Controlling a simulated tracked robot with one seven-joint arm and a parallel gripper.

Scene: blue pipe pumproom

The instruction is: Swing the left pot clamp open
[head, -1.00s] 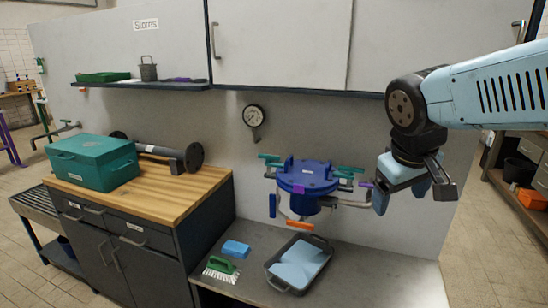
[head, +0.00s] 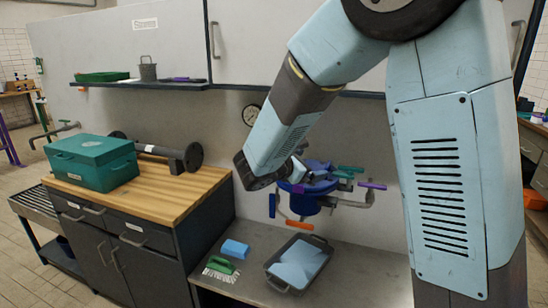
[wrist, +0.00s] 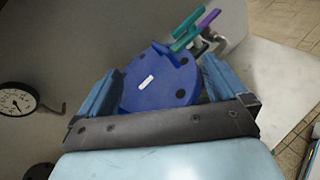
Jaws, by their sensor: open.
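The blue pot lid (head: 322,186) sits on the pot by the wall at the back of the counter. In the head view my arm covers its left side, and the left clamp is hidden there. The right clamp's teal handle (head: 350,170) shows beside a purple handle (head: 372,186); both also show beyond the lid in the wrist view. In the wrist view my gripper (wrist: 156,80) is open, with one blue finger on each side of the lid in the picture. Nothing is seen held between the fingers. I cannot tell whether they touch the lid.
An orange-ended handle (head: 299,224) hangs below the pot. A grey tray (head: 276,285), a blue sponge (head: 235,249) and a green brush (head: 221,265) lie on the counter in front. A gauge (wrist: 17,100) is on the wall. A shelf runs above.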

